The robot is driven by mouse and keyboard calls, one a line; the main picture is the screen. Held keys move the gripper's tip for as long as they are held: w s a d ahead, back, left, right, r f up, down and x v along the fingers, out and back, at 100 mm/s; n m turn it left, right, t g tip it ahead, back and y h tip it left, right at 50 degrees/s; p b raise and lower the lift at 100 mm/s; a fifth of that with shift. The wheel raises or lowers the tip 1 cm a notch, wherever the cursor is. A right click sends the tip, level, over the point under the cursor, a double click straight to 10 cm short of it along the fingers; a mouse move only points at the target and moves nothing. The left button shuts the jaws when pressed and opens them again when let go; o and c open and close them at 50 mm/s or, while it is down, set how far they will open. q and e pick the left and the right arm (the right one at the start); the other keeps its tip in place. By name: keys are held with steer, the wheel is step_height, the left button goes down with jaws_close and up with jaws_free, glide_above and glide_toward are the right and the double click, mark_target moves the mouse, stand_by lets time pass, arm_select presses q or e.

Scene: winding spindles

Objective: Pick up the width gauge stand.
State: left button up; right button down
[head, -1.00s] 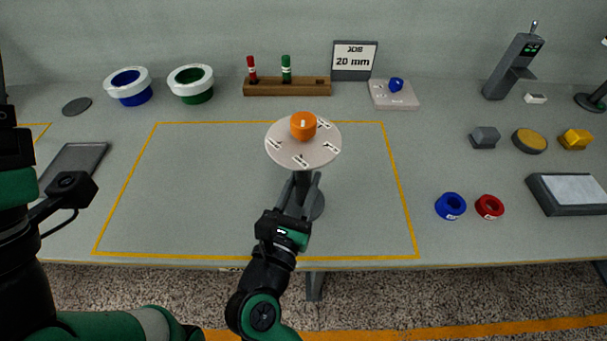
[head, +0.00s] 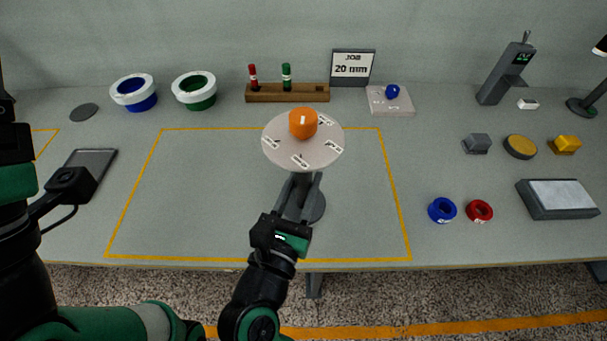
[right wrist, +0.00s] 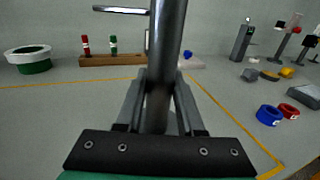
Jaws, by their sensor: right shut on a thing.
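The width gauge stand has a round pale disc (head: 278,152) with several small labels, a dark post and a round grey base (head: 317,208). My right gripper (head: 300,188) is shut on the post below the disc. In the right wrist view, the grey post (right wrist: 165,65) stands between the two fingers (right wrist: 158,85), slightly tilted in the picture. Whether the base touches the table cannot be told. My left arm is at the left edge; its fingertips are not in view.
A yellow outline (head: 270,128) encloses clear table around the stand. Behind are two pots (head: 134,90) (head: 195,90), a wooden rack (head: 288,92) and a "20 mm" sign (head: 352,67). Blue (head: 442,210) and red (head: 480,211) rings lie to the right.

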mark_target(307, 190)
steer(key=s+r+p, duration=0.1)
steer(key=s+r, duration=0.1)
steer(key=s+r+p, duration=0.1)
steer(key=s+r, duration=0.1)
steer(key=r, duration=0.1)
steer(key=shift+s+a+r+p, duration=0.1)
steer(key=shift+s+p, duration=0.25)
steer(key=shift+p, duration=0.05)
arm_select(q)
step_height(307, 190, up, 7)
steer(key=p, duration=0.2)
steer(key=shift+f, duration=0.15)
arm_select(e)
steer(key=s+r, duration=0.2)
steer(key=s, duration=0.5)
steer(key=shift+s+r, duration=0.15)
